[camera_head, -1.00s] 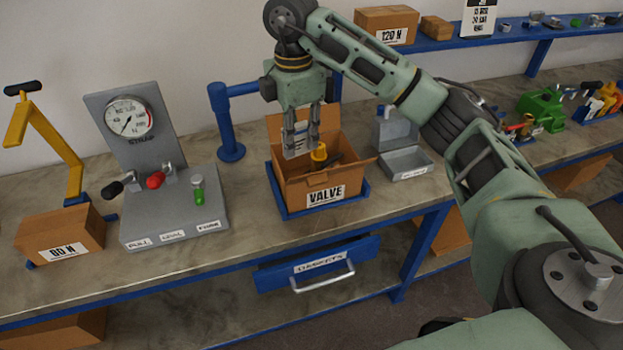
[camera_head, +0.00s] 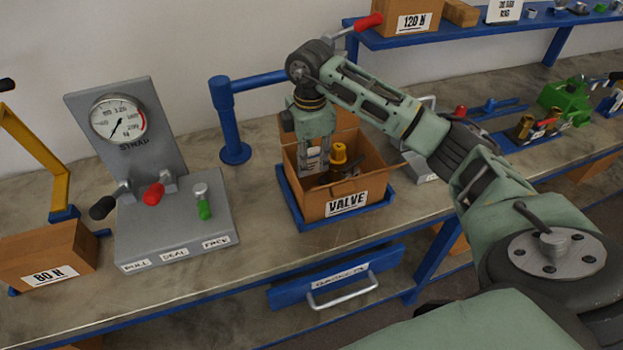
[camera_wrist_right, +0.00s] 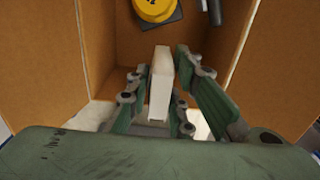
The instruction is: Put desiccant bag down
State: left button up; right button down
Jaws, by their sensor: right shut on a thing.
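My right gripper (camera_head: 316,170) reaches down into the open cardboard box labelled VALVE (camera_head: 347,203). In the right wrist view its fingers (camera_wrist_right: 160,95) are shut on the desiccant bag (camera_wrist_right: 160,75), a thin pale block seen edge-on between them. The bag is inside the box's walls; whether it touches the floor of the box I cannot tell. A yellow-capped valve (camera_head: 339,156) is in the box beside the gripper, and it also shows at the top of the right wrist view (camera_wrist_right: 155,8). My left gripper is not in view.
The box sits on a blue tray (camera_head: 290,205). A grey gauge stand with levers (camera_head: 175,235) is left of it, with a box labelled 80 N (camera_head: 50,258) further left. A blue post (camera_head: 232,120) stands behind. Box flaps and walls surround the gripper closely.

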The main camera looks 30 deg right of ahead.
notch_tip(320, 180, down, 8)
jog(key=shift+w+f+p, duration=0.1)
jog(key=shift+p, duration=0.75)
jog(key=shift+f, duration=0.4)
jog(key=c, duration=1.6)
grip_release()
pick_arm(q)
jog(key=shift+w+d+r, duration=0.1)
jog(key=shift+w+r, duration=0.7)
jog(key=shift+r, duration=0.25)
pick_arm(e)
jog(key=shift+o, duration=0.2)
